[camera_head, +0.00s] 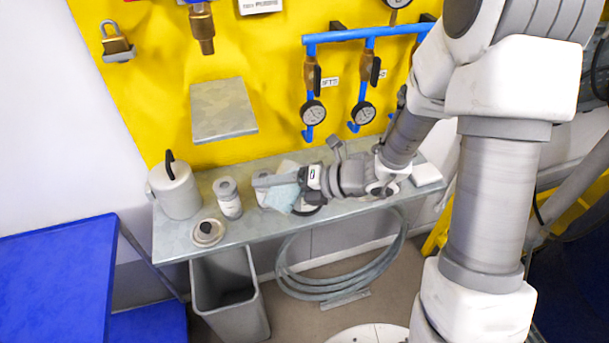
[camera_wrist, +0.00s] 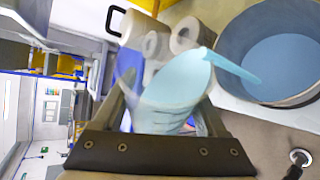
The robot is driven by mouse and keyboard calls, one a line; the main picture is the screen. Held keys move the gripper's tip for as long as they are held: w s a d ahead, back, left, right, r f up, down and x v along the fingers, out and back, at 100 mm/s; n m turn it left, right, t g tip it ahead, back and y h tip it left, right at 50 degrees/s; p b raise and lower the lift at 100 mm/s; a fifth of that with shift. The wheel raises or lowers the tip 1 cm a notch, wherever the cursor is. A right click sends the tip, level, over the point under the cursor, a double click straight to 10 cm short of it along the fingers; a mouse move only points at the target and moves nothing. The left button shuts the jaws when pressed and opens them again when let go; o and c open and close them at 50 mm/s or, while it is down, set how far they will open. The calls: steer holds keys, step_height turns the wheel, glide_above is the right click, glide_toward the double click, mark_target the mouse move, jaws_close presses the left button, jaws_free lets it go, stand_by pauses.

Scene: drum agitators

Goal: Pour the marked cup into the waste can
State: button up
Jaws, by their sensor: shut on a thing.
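My gripper (camera_head: 275,184) is above the shelf, shut on a pale, clear cup (camera_head: 284,197). In the wrist view the cup (camera_wrist: 172,88) sits between the fingers, holds light blue liquid and has faint lines on its side. It is tilted, and a light blue stream runs from its rim into a wide grey round vessel (camera_wrist: 224,55) with blue liquid inside. In the head view my gripper and the cup hide most of that spot. A grey rectangular can (camera_head: 240,310), open and dark inside, stands on the floor below the shelf's front edge, apart from the cup.
A hose coil (camera_head: 340,280) hangs below. Blue pipes with gauges (camera_head: 313,112) are behind my arm.

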steer(key=shift+f, duration=0.2)
steer(key=shift+f+m+g+y, duration=0.3)
steer(key=shift+m+g+y, duration=0.1)
steer(key=shift+m, duration=0.2)
stand_by(1.4)
steer(key=shift+r+p, duration=0.3)
steer(key=shift+p, duration=0.4)
steer(key=shift+w+d+r+m+g+y+p, duration=0.25)
steer(key=shift+r+p, duration=0.25)
steer(key=shift+p, duration=0.6)
steer(key=shift+w+d+r+m+g+y+p, duration=0.15)
steer(key=shift+w+r+m+p, duration=0.25)
steer(key=shift+p, duration=0.65)
steer(key=shift+r+m+y+p, duration=0.3)
steer(key=shift+r+m+p, duration=0.25)
steer(key=shift+p, duration=1)
steer(key=shift+f+g, duration=0.15)
steer(key=shift+g, duration=0.25)
